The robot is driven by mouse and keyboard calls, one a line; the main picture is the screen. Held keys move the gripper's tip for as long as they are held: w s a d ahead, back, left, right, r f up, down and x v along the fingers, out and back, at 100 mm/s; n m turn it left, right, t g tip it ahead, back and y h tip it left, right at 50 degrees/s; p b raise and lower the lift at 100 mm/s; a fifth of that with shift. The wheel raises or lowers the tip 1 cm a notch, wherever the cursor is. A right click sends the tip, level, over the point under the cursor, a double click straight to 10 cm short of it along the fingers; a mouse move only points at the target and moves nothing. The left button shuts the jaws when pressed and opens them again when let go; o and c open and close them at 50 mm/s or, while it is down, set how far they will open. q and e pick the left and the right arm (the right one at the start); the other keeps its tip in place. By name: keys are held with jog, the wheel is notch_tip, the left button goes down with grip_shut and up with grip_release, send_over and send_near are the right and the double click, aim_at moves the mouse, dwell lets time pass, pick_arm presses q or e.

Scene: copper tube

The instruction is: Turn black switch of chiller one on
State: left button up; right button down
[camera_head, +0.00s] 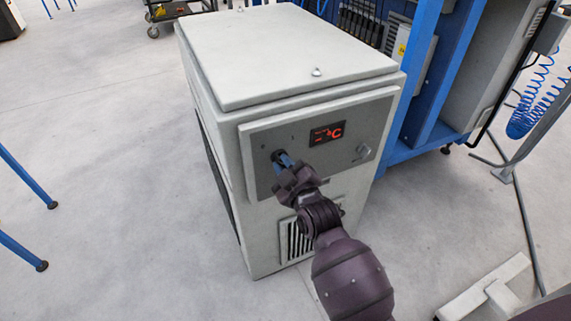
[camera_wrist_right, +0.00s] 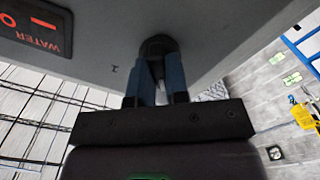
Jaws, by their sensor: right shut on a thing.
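The chiller (camera_head: 290,60) is a light grey box with a grey front panel (camera_head: 256,135) in the head view. A red display (camera_head: 327,133) is lit on the panel. The black switch (camera_wrist_right: 157,46) is a round knob on the panel, seen in the right wrist view. My right gripper (camera_head: 283,160) is at the panel's left part in the head view. Its two blue fingers are closed on the black switch, which they partly hide. A small "I" mark shows beside the switch in the wrist view. My left gripper is not in view.
A blue-framed machine (camera_head: 440,80) stands right behind the chiller. A coiled blue hose (camera_head: 535,110) hangs at the right. Blue legs (camera_head: 28,178) stand at the left. Floor left of the chiller is clear.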

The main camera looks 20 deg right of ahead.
pick_arm(q)
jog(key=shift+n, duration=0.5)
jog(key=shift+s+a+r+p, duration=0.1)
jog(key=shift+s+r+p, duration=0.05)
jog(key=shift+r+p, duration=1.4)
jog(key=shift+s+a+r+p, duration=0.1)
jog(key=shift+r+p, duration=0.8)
jog(key=shift+p, duration=1.1)
pick_arm(e)
jog(key=shift+m, duration=8.4)
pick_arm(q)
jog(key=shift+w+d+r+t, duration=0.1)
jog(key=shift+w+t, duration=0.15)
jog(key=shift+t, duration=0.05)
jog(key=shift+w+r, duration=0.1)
pick_arm(e)
jog(key=c, duration=1.1)
grip_release()
jog(key=shift+s, duration=0.1)
